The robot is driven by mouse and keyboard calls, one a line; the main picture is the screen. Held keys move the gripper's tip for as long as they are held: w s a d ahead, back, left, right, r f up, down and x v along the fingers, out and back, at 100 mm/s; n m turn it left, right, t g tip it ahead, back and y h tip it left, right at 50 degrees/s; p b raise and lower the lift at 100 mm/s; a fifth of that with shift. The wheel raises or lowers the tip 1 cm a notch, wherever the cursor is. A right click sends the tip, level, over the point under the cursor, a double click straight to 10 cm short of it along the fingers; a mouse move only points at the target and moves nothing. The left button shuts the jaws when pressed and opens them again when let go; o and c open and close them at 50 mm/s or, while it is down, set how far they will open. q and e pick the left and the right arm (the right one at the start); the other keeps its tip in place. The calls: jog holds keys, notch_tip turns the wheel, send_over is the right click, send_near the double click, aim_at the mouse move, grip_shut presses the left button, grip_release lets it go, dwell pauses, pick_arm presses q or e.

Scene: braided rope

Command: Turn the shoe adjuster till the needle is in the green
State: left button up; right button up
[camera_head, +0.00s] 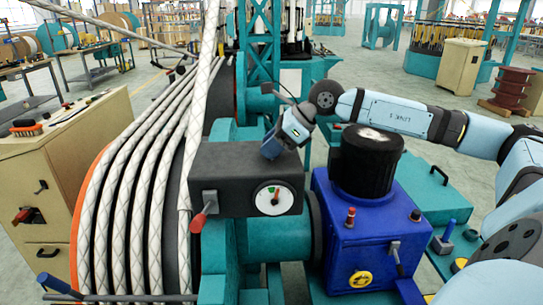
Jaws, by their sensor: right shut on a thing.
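A dark box (228,165) stands on the teal machine, beside the rope-wound drum. Its front has a round white gauge (264,203) with small green and red marks; the needle's exact place is too small to tell. My right gripper (270,152) comes in from the right and points down at the box's top right edge. It is shut on the shoe adjuster there, which is mostly hidden by the gripper. My left gripper is not in view.
A red-knobbed lever (199,222) sticks out at the box's front left. White braided rope (128,190) wraps the drum at left. A blue housing (345,235) with a black motor (366,160) stands close on the right, under my right arm. A beige cabinet (60,170) is far left.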

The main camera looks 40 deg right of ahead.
jog(key=m+h+b, duration=0.1)
jog(key=m+t+h+b, duration=0.1)
jog(key=m+b, duration=0.1)
jog(key=shift+f+m+t+h, duration=0.2)
jog(key=shift+m+t+h, duration=0.1)
jog(key=m+h+b, duration=0.1)
jog(key=m, duration=0.1)
jog(key=m+h+b, duration=0.1)
jog(key=m+h, duration=0.1)
jog(key=shift+r+m+t, duration=0.2)
jog(key=shift+m+t, duration=0.1)
jog(key=shift+m, duration=0.1)
jog(key=shift+m+h+b, duration=0.3)
jog(key=shift+m+h, duration=0.9)
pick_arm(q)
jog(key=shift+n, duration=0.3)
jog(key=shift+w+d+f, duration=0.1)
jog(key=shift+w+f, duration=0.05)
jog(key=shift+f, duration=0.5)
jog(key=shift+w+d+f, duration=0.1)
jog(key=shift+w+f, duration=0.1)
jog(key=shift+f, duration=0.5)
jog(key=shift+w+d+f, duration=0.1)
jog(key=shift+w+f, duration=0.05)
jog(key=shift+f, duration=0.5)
pick_arm(e)
jog(key=shift+m+g+h, duration=0.4)
jog(key=shift+m+h, duration=0.5)
jog(key=shift+m, duration=0.3)
